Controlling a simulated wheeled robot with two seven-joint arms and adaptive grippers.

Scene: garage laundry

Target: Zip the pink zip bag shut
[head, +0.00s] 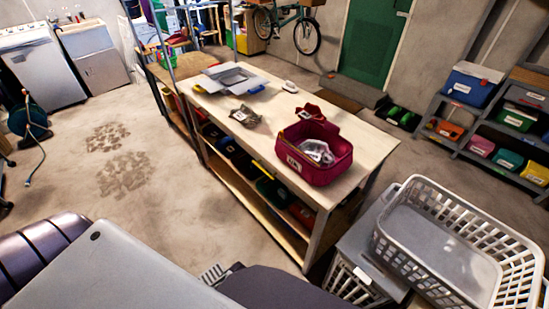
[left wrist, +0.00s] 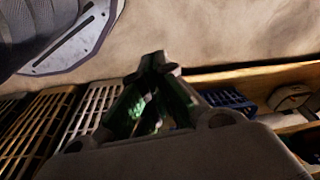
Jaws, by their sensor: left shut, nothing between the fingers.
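The pink zip bag (head: 318,172) stands on the near end of the wooden workbench (head: 235,108). It is deep pink with a white label on its front. Its top is open and a clear or silvery crumpled thing (head: 318,151) shows inside. A pink piece (head: 310,113), perhaps its flap, shows at its far side. My left gripper (left wrist: 156,62) shows in the left wrist view with its fingertips together and nothing between them. The bag is not recognisable in that view. Neither gripper is clearly seen in the head view.
A grey tray (head: 236,78), a crumpled brownish item (head: 245,116) and a small white object (head: 290,86) lie on the workbench. White laundry baskets (head: 455,245) stand to its right. Shelves with coloured boxes (head: 472,84) line the right wall. The floor left of the bench is open.

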